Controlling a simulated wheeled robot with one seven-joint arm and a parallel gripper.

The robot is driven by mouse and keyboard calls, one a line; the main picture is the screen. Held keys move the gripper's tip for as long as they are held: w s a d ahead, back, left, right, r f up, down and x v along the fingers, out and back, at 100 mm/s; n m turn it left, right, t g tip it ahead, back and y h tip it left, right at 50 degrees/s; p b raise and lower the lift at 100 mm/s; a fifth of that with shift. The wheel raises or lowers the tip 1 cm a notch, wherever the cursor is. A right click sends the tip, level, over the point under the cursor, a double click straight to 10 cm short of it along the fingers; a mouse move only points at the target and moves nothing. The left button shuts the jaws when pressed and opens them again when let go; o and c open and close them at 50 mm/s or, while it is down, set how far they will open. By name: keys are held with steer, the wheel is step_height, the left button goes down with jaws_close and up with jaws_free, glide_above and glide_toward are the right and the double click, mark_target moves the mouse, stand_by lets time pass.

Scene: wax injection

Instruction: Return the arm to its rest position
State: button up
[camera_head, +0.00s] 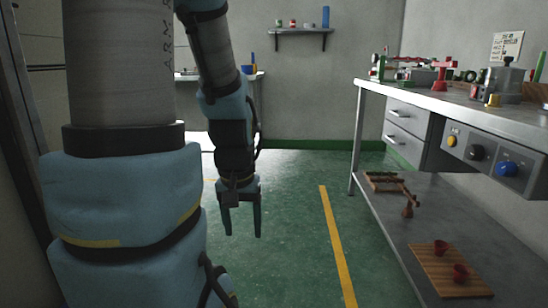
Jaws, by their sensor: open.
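My gripper (241,222) hangs down at the end of my blue arm, left of the middle of the picture. Its two dark fingers are apart and point at the floor, with nothing between them. It is over the open green floor (285,240), away from the workbench.
A metal workbench (425,100) with drawers, knobs and tools stands at the right. Its lower shelf (385,225) holds a wooden board (440,287) with red cups. A wall shelf (300,31) and another table (255,76) are at the back. Floor between gripper and bench is clear.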

step_height(320, 180, up, 32)
steer(key=p, duration=3)
steer(key=shift+r+p, duration=0.2)
steer(key=shift+p, duration=0.1)
